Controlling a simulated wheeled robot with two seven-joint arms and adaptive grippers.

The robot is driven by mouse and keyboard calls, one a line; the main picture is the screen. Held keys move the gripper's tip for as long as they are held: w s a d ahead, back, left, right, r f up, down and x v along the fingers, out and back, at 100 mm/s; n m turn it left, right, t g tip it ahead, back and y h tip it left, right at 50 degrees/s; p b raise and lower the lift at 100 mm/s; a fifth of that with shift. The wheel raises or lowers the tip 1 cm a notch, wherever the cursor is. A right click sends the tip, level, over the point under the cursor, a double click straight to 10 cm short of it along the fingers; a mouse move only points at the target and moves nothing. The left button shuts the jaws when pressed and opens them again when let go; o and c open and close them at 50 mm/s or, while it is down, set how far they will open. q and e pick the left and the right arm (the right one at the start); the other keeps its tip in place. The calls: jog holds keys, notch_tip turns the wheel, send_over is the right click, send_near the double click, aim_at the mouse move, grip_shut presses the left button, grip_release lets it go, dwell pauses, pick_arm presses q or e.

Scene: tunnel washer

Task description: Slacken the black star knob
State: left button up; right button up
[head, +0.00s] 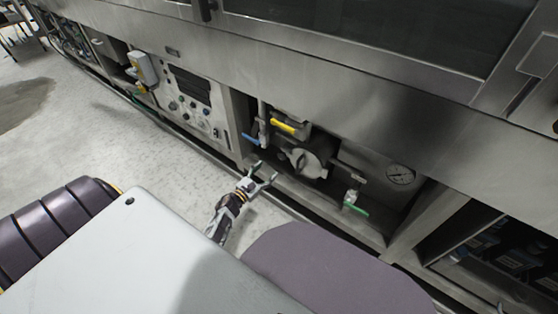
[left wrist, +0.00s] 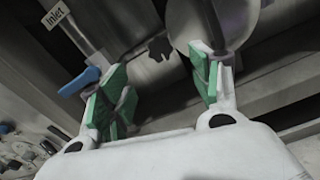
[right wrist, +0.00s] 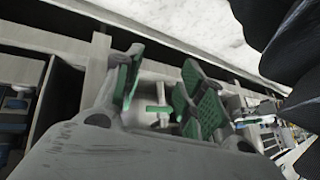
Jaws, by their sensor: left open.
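The black star knob (left wrist: 158,47) shows in the left wrist view beyond my left gripper (left wrist: 160,84), between the lines of its two fingers and nearer the top of the picture. The fingers are open, with green pads and nothing between them; the knob looks apart from them. In the head view my left gripper (head: 262,176) is open at the front edge of the recess, just left of the round steel housing (head: 309,161). The knob is too small to make out there. My right gripper (right wrist: 158,85) shows only in the right wrist view, open and empty.
A blue handle (head: 250,138) and a yellow handle (head: 283,127) sit by the housing. A green-handled valve (head: 355,207) and a gauge (head: 400,174) are to the right. A control panel (head: 188,95) stands left. The steel overhang (head: 330,95) bounds the recess above.

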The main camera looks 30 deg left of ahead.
aim_at(281, 157)
pick_arm(q)
jog(key=w, duration=0.2)
jog(key=w+b, duration=0.1)
jog(key=w, duration=0.3)
jog(key=shift+w+d, duration=0.2)
jog(key=shift+d, duration=0.05)
jog(key=shift+w+d+b, duration=0.15)
jog(key=shift+w+b, duration=0.4)
jog(key=shift+w, duration=1.2)
pick_arm(e)
jog(key=shift+w+a+f+t, duration=0.15)
jog(key=shift+f+t, duration=0.05)
jog(key=shift+f, duration=0.6)
jog(key=shift+w+a+f+t, duration=0.1)
jog(key=shift+f+t, duration=0.1)
jog(key=shift+f, duration=0.55)
pick_arm(q)
jog(key=c, duration=0.9)
jog(key=shift+c, duration=0.6)
pick_arm(e)
jog(key=shift+s+f, duration=0.15)
jog(key=shift+s, duration=0.1)
